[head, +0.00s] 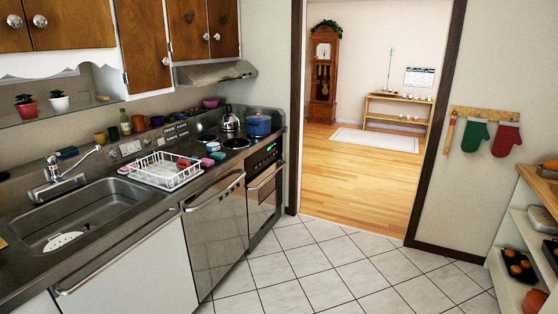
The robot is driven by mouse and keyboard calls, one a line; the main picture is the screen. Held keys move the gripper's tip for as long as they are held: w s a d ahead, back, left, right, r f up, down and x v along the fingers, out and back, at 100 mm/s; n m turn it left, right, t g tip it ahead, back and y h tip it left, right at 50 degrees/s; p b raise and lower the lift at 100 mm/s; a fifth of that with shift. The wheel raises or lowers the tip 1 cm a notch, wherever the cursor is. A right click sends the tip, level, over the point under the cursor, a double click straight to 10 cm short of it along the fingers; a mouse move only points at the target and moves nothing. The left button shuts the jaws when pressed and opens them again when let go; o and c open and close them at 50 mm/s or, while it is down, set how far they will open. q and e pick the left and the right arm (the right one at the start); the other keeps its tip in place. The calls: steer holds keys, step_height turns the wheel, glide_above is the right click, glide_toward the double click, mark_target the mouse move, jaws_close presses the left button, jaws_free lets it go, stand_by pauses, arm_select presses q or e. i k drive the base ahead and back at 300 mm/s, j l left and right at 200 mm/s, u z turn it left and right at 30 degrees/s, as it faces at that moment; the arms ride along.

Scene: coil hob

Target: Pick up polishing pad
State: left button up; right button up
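I cannot make out a clear polishing pad. A small dark blue block (67,153) lies on the counter behind the sink, and I cannot tell whether it is a pad or a sponge. Small pink (207,162) and green (217,155) items lie on the counter between the dish rack and the hob, too small to identify. A red item (183,163) shows in the white dish rack (160,177). Neither of my grippers is in view.
The steel counter with a sink (85,210) runs along the left. A blue pot (258,125) and a kettle (229,122) stand on the coil hob. White shelves (516,245) stand at the right. The tiled floor (330,270) and the doorway are clear.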

mark_target(215, 155)
steer(key=i, duration=0.8)
steer(key=i+u, duration=0.1)
steer(key=i, duration=0.65)
steer(key=i+l, duration=0.15)
steer(key=i, duration=0.65)
steer(key=j+u, duration=0.05)
